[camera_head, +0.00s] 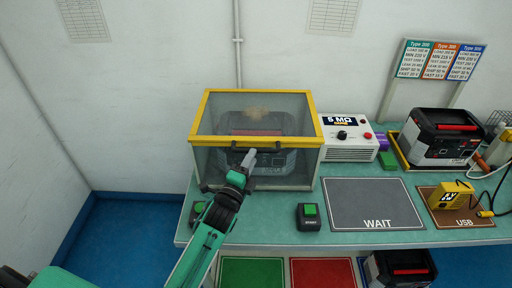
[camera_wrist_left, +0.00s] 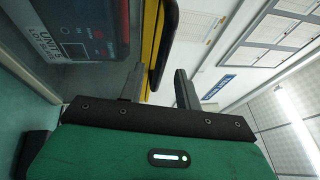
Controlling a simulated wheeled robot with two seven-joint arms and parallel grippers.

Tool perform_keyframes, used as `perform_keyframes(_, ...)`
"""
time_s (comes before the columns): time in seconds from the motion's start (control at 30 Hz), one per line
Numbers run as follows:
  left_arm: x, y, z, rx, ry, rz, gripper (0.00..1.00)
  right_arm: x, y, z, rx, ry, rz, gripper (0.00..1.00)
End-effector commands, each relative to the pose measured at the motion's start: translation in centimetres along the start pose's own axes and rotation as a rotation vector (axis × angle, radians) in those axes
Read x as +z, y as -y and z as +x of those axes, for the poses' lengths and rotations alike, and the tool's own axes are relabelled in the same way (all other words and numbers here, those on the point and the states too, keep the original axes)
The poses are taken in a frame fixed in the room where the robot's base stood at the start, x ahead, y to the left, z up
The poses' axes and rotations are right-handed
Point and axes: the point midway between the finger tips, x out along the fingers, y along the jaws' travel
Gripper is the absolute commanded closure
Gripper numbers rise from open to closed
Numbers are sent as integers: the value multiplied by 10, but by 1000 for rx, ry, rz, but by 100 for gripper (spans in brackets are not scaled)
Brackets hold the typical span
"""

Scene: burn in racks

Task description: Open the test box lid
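The test box (camera_head: 298,170) stands on the bench with clear walls, and a power station shows inside it. Its lid (camera_head: 262,95), a clear panel in a yellow frame, is down. A dark handle (camera_head: 285,144) runs along the lid's front edge; it also shows in the left wrist view (camera_wrist_left: 166,45). My left gripper (camera_head: 250,157) is at the box front, just below the handle's middle. In the left wrist view its two fingers (camera_wrist_left: 158,88) stand apart, with the handle and yellow edge seen between them. Contact cannot be told. My right gripper is out of view.
A START button box (camera_head: 310,217) stands on the bench, another (camera_head: 197,211) beside my left arm. A white meter (camera_head: 348,138) stands right of the box. The grey WAIT mat (camera_head: 372,200) is empty. Right of it are a yellow device (camera_head: 450,196) and another power station (camera_head: 440,138).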

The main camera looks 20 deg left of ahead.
Motion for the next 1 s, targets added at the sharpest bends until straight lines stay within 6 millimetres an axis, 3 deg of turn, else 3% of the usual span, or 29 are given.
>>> perform_keyframes(0.1, 0, 3, 20, 0, 0, -1, 66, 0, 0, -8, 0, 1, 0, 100)
perform_keyframes(0.3, 0, 1, 38, 0, 0, -1, 66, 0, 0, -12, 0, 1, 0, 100)
perform_keyframes(0.67, 0, 0, 42, 0, 0, 0, 66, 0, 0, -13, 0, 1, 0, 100)
perform_keyframes(0.87, 0, 0, 42, 1, 0, -1, 100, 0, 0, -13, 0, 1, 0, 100)
perform_keyframes(1.0, 0, 0, 42, 1, 0, -1, 100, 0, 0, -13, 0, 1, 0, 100)
